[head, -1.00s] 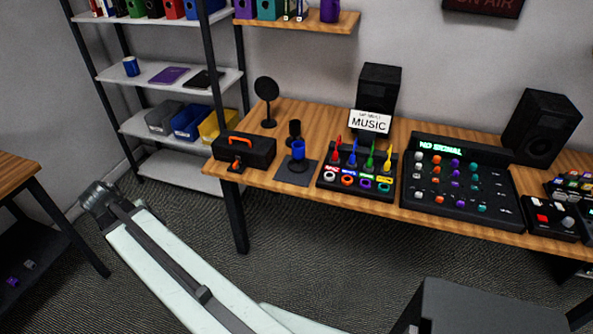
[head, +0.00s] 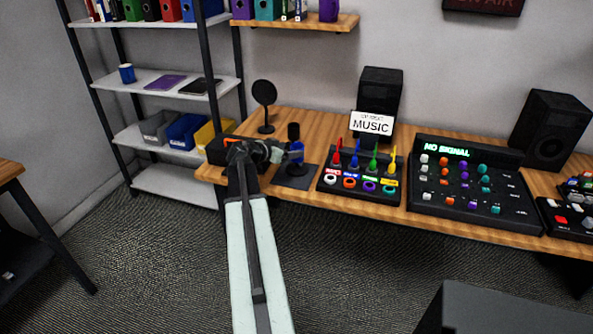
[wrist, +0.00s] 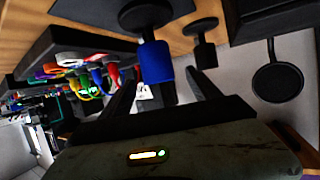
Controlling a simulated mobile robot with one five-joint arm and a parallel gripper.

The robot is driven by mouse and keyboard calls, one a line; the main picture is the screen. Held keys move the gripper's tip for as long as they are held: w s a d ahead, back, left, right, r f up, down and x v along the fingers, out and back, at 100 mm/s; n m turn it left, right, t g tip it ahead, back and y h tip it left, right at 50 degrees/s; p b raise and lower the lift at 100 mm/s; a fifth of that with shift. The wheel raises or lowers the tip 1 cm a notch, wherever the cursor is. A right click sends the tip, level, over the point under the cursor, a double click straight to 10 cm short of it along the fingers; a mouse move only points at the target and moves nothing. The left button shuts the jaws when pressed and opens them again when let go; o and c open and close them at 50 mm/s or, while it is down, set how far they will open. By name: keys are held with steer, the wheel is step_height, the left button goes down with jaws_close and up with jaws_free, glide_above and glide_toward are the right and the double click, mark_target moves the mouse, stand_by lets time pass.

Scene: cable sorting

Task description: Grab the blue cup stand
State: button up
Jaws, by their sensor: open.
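The blue cup stand (head: 296,151) is a dark post with a blue band, standing on a dark mat near the desk's front left. In the wrist view its blue part (wrist: 157,63) shows between my two fingers, with its round black base towards the top edge. My gripper (head: 287,154) is open, level with the blue part and reaching it from the left in the head view. In the wrist view my gripper (wrist: 161,74) has a dark finger on each side of the stand. Whether either finger touches it I cannot tell.
A rack of coloured cables (head: 360,182) stands just right of the mat. The black toolbox (head: 218,152) on the left is partly hidden by my arm. A smaller black stand (wrist: 201,40) is beside the blue one. A round black disc on a stand (head: 265,93) stands behind.

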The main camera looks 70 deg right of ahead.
steer(key=b+x, duration=0.2)
steer(key=x, duration=0.3)
steer(key=shift+s+f, duration=0.1)
steer(key=shift+a, duration=0.1)
jaws_close()
